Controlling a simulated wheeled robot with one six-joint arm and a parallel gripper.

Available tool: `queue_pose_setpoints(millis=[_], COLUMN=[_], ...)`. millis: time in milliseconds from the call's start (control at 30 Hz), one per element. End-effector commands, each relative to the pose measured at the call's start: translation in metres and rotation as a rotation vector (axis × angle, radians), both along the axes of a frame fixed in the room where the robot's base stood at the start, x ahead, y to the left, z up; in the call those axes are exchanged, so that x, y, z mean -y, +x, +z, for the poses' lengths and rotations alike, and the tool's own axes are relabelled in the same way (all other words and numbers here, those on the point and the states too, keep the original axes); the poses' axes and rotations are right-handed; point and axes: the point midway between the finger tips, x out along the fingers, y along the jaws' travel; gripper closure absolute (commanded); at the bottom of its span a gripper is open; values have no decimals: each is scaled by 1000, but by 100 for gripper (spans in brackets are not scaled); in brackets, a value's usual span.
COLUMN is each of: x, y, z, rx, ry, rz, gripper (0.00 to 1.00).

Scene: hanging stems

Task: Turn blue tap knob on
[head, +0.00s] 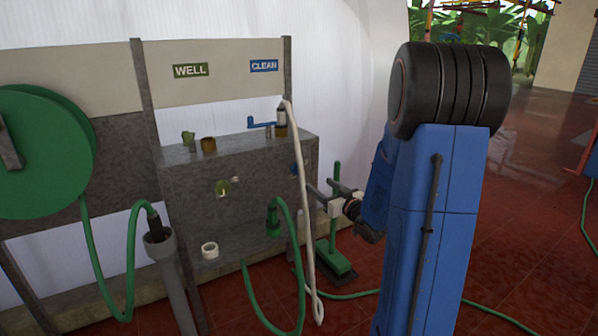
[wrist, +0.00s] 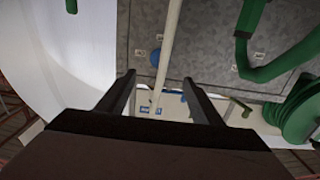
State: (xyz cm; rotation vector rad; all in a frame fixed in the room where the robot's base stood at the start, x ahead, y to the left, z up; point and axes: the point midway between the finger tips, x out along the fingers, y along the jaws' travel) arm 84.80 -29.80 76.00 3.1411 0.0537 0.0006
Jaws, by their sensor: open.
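The blue tap knob (head: 294,169) is on the front of the grey stone block at its right end, partly behind the hanging pale hose (head: 304,220). In the wrist view the blue knob (wrist: 154,57) is a small round shape beside the pale hose (wrist: 171,45), which crosses between my fingers. My gripper (head: 318,184) is open, just right of the knob and hose in the head view. In the wrist view my gripper (wrist: 159,78) has its fingers spread, with the knob beyond the fingertips. I see no contact with the knob.
The grey block (head: 185,215) also carries a green knob (head: 222,187). A blue lever (head: 261,122) is above, under the CLEAN sign (head: 264,66). A green hose (head: 273,220) hangs nearby. A green broom (head: 333,255) stands behind my gripper. Open red floor (head: 530,200) lies right.

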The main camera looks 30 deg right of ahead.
Motion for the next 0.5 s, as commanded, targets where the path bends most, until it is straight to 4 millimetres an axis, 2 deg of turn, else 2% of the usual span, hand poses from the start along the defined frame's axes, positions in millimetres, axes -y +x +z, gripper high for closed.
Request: queue_pose_setpoints(millis=[167,500], x=[-1,-3], y=[17,75], z=[0,0], rx=[0,0], ry=[1,1], rz=[2,2], gripper=[40,40])
